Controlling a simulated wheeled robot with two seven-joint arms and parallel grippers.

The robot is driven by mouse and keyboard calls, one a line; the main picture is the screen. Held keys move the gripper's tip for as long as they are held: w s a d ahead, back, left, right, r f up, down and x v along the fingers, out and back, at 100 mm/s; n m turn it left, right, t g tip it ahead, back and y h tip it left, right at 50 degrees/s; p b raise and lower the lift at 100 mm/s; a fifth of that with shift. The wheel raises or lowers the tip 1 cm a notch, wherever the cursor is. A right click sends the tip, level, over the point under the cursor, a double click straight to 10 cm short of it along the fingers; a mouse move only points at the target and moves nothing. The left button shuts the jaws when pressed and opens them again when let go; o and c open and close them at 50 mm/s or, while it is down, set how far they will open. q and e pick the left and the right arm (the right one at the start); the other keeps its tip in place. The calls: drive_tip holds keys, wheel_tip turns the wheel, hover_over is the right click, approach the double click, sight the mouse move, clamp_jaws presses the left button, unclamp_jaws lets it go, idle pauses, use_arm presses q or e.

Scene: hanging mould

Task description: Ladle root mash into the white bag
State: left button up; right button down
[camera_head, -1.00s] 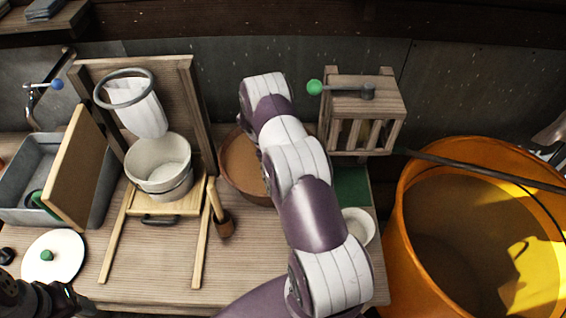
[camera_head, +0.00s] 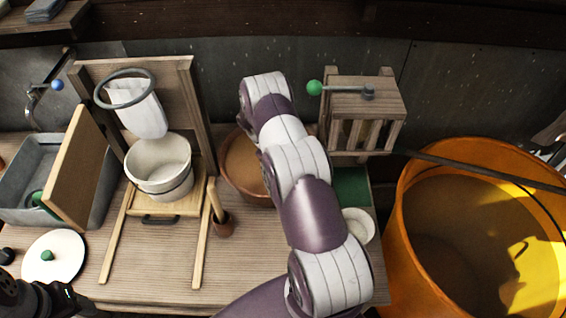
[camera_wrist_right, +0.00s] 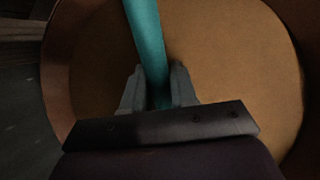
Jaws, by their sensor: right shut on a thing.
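The white bag (camera_head: 143,116) hangs from a dark ring (camera_head: 125,77) on the wooden stand, above a white bucket (camera_head: 160,165). The root mash (camera_head: 241,160) is a flat brown surface in a reddish-brown bowl (camera_head: 230,186), partly hidden behind my right arm in the head view. In the right wrist view the mash (camera_wrist_right: 225,60) fills most of the picture below my right gripper (camera_wrist_right: 156,88). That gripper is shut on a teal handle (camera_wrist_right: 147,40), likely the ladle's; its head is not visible. My left gripper (camera_head: 62,300) is at the bottom left corner; its jaws are unclear.
A small wooden mallet-like tool (camera_head: 220,222) stands right of the bucket. A slatted wooden box (camera_head: 365,118) with a green-knobbed crank is behind my arm. A large orange tub (camera_head: 405,215) stands at right. A grey basin (camera_head: 35,160) and white lid (camera_head: 68,262) are at left.

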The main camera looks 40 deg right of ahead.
drive_tip(key=shift+r, duration=0.45)
wheel_tip(320, 180, up, 13)
drive_tip(key=p, duration=0.8)
idle(0.3)
